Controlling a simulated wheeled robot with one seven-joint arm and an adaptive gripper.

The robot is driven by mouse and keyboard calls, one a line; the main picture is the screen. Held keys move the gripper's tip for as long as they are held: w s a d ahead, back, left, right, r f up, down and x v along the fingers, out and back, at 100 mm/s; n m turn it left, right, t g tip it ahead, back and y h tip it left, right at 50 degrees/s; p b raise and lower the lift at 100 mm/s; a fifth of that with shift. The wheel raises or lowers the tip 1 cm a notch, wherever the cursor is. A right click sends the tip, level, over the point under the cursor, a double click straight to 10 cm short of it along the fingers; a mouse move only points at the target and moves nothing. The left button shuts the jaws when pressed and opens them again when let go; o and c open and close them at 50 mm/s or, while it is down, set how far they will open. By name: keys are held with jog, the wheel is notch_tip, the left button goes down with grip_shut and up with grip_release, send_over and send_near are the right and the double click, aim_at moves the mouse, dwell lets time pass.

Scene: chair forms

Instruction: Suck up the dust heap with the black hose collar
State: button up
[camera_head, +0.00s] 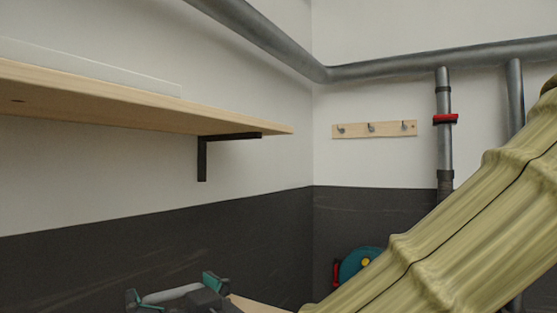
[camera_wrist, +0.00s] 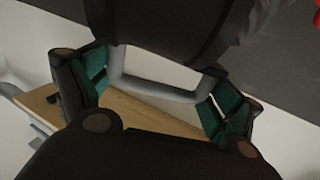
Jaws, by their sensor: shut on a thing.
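My gripper (camera_head: 175,294) shows at the bottom left of the head view, its teal finger pads on both ends of a grey bar. In the wrist view my gripper (camera_wrist: 160,92) is shut on this grey handle (camera_wrist: 155,90), with a teal pad at each side. A large dark cylindrical body, seemingly the black hose collar (camera_wrist: 165,25), fills the top of the wrist view beside the handle, with a ribbed part at its right. Its mouth is hidden. No dust heap shows in either view.
A wooden shelf (camera_head: 130,105) on a black bracket (camera_head: 203,155) juts from the left wall. Grey pipes (camera_head: 430,63) run along the walls. A hook rack (camera_head: 350,131) hangs at the back.

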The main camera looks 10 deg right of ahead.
notch_tip(320, 180, up, 9)
jog(key=p, duration=0.7)
jog(key=shift+s+a+r+p, duration=0.1)
jog(key=shift+a+p, duration=0.05)
jog(key=shift+p, duration=0.15)
jog(key=shift+a+f+y, duration=0.15)
jog(key=shift+f+y, duration=0.05)
jog(key=shift+y, duration=0.1)
jog(key=shift+m, duration=0.3)
jog(key=shift+t, duration=0.4)
jog(key=shift+m, duration=0.4)
jog(key=shift+w+r+m+t, duration=0.1)
jog(key=shift+w+m+t, duration=0.15)
jog(key=shift+m+t, duration=0.25)
